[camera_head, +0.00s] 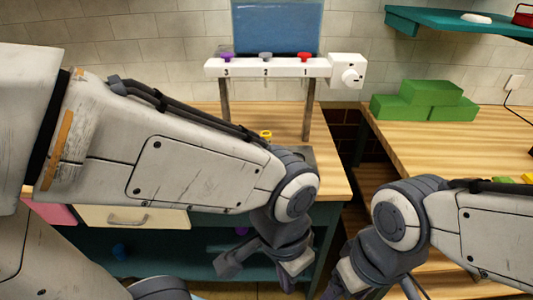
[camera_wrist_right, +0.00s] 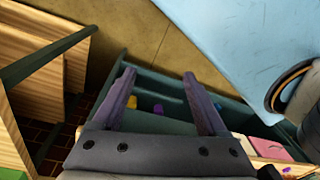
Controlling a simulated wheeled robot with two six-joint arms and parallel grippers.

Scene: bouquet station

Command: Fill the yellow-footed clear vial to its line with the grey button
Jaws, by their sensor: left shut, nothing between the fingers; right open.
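The grey button (camera_head: 265,56) sits on top of the white dispenser bar (camera_head: 245,68), above the numeral 2, between a purple button (camera_head: 226,57) and a red one (camera_head: 305,57). A small yellow piece (camera_head: 266,134) shows on the wooden counter under the bar, just behind my left arm. It may belong to the yellow-footed vial; no clear body or fill line can be made out. My left gripper (camera_head: 262,270) is shut and empty, low in front of the counter. My right gripper (camera_head: 380,287) is open and empty; its spread fingers show in the right wrist view (camera_wrist_right: 160,80).
A blue tank (camera_head: 277,27) stands above the bar, with a white knob box (camera_head: 347,72) at its right end. Green blocks (camera_head: 425,100) sit on the right counter. A drawer (camera_head: 133,217) is below the left counter. Blue (camera_head: 120,251) and purple (camera_head: 241,231) items sit on the lower shelf.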

